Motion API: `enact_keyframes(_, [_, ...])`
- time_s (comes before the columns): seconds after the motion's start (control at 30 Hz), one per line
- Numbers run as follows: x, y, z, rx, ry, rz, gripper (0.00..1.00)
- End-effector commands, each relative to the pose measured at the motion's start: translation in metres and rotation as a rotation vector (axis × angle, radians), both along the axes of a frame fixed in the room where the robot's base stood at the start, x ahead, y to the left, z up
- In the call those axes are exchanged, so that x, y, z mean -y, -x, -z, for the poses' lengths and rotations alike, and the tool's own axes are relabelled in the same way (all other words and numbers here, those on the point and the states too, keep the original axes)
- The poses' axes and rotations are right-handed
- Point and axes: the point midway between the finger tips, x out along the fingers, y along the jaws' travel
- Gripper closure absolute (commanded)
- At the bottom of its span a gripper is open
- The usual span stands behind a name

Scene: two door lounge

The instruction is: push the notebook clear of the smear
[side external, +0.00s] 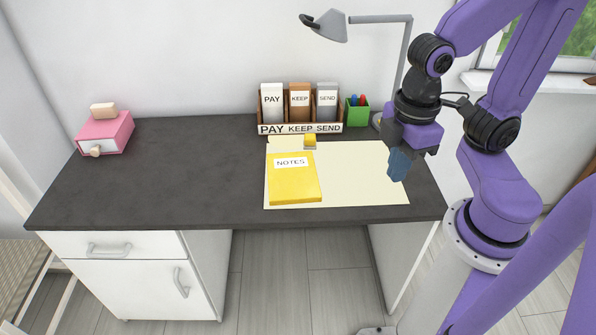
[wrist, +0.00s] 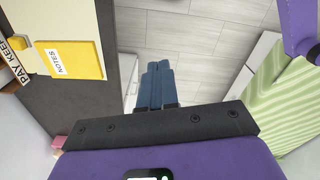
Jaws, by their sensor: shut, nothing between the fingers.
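The yellow notebook (side external: 293,186) with a white NOTES label lies flat on the left part of a cream desk mat (side external: 365,175). The notebook also shows at the left of the wrist view (wrist: 90,61). No smear is visible in either view; whether the notebook covers it I cannot tell. My gripper (side external: 397,168) has blue fingers, shut and empty. In the side view it appears over the right end of the mat, well to the right of the notebook and apart from it. The fingers also show in the wrist view (wrist: 155,85), with floor behind them.
A PAY/KEEP/SEND sorter (side external: 300,128) stands behind the mat. A small yellow block (side external: 310,139) sits just behind the notebook. A green pen cup (side external: 357,112) and grey lamp (side external: 330,26) are at the back. A pink drawer box (side external: 105,133) stands far left; the desk between is clear.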

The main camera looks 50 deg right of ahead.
Motion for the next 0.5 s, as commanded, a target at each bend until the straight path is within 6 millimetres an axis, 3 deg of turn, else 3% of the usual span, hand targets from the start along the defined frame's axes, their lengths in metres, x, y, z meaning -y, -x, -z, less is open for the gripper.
enact_keyframes(0.27, [-0.049,-0.094,0.011,-0.005,0.046,0.059,1.00])
enact_keyframes(0.5, [-0.070,-0.189,0.045,-0.019,0.082,0.106,1.00])
